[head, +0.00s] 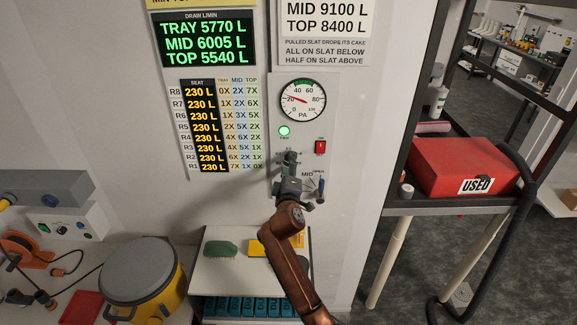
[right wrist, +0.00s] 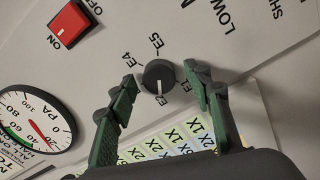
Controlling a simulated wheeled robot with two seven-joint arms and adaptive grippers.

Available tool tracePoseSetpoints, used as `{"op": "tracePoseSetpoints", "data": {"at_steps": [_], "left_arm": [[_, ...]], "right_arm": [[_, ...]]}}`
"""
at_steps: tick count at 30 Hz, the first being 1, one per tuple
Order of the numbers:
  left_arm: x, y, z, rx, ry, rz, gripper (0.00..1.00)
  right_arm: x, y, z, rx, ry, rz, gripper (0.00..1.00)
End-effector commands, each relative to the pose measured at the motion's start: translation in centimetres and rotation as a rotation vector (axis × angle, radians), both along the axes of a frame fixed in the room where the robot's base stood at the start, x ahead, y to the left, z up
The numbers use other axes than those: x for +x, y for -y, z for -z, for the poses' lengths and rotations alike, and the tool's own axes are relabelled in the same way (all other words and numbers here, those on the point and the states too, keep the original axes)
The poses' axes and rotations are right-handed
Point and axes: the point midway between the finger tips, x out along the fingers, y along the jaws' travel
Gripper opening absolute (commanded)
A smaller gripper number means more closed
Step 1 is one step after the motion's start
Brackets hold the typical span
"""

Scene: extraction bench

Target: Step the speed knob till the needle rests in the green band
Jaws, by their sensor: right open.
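The pressure gauge (head: 302,99) is a round white dial on the wall panel. Its red needle points left, near 20, outside the green band at the top of the dial. The gauge also shows turned on its side in the right wrist view (right wrist: 36,120). The black speed knob (right wrist: 159,76) has a white pointer line and E-marked positions around it. My right gripper (head: 289,165) is at the panel below the gauge and hides the knob in the head view. Its open fingers (right wrist: 159,84) stand on either side of the knob with gaps visible. My left gripper is out of view.
A red rocker switch (head: 320,147) and a lit green lamp (head: 284,131) sit just above my right gripper. A lever (head: 320,187) is close on its right. A red box (head: 462,166) stands on the right-hand shelf. A yellow-sided pot (head: 145,278) stands lower left.

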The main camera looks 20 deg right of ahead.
Motion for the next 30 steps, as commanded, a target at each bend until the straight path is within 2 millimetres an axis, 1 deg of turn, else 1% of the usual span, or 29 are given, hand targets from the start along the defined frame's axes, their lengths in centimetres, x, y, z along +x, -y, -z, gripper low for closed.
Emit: {"op": "tracePoseSetpoints", "data": {"at_steps": [5,8,11,21,25,30], "left_arm": [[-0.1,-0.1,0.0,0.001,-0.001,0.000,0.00],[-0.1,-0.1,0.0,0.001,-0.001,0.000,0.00],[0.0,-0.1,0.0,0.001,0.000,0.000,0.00],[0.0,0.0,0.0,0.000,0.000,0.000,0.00],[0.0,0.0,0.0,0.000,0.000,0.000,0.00],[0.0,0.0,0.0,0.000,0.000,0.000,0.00]], "right_arm": [[-0.1,0.0,-0.1,0.000,0.001,0.000,0.46],[-0.7,-0.2,0.0,0.001,0.001,-0.001,0.46],[-2.1,-0.7,0.0,0.002,0.001,-0.002,0.46],[-8.8,-2.6,0.1,0.002,0.000,0.000,0.46],[-10.4,-3.1,0.1,0.001,-0.001,0.000,0.46],[-11.5,-3.3,0.0,0.000,0.000,0.000,0.46]]}}
